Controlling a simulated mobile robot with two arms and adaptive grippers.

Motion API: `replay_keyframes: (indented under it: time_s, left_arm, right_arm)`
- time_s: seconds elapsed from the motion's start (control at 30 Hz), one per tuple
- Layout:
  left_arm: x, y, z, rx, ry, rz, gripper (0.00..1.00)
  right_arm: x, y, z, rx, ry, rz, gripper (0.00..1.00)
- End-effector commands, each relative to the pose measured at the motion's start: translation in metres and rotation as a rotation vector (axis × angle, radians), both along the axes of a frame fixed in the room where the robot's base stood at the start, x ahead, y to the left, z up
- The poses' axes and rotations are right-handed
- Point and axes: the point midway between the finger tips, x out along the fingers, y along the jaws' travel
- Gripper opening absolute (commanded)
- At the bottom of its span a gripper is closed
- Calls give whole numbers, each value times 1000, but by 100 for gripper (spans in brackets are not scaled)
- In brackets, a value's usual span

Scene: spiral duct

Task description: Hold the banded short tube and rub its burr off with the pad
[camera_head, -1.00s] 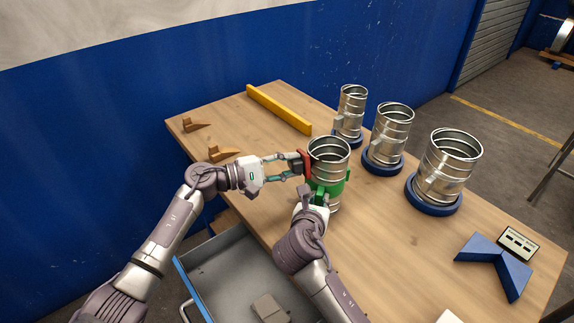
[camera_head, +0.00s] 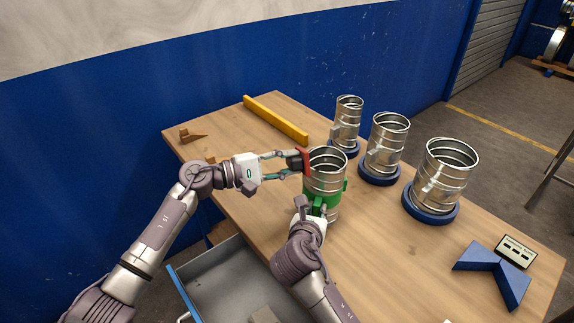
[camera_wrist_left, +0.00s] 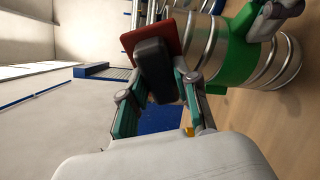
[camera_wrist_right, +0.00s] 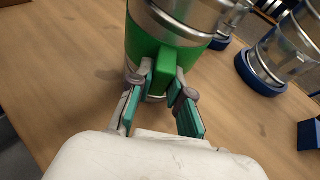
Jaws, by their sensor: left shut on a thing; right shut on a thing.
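The banded short tube (camera_head: 325,162) is a ribbed metal tube with a green band (camera_head: 325,188), upright at the table's near edge. My right gripper (camera_head: 318,208) is shut on a green tab of the band, seen closely in the right wrist view (camera_wrist_right: 165,72). My left gripper (camera_head: 292,163) is shut on the pad, a dark block with a red face (camera_wrist_left: 150,45). The pad's red face (camera_head: 306,160) is at the tube's upper left side, by the rim. Whether it touches the metal is hard to tell. I cannot make out the burr.
Three more metal tubes stand in blue ring bases (camera_head: 430,205) to the right and behind. A yellow bar (camera_head: 275,117) and a brown wedge (camera_head: 190,135) lie at the back left. A blue angled block (camera_head: 495,270) lies front right. An open drawer (camera_head: 225,285) juts below the near edge.

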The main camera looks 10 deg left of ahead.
Motion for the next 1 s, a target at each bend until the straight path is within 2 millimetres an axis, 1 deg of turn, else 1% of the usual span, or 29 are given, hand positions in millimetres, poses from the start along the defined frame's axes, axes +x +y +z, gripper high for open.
replay_keyframes:
  time_s: [0.4,0.5,0.87,1.0]
  left_arm:
    - [0,-4,-35,0,3,-2,3]
    - [0,-4,-41,2,4,-2,3]
    - [-1,-5,-44,5,4,-5,3]
    - [-4,5,-44,6,4,-4,3]
  right_arm:
    - [-1,1,-1,0,2,4,0]
    - [-1,2,-1,0,2,4,0]
    - [-1,4,-1,2,2,9,0]
    - [-1,4,-1,3,1,10,0]
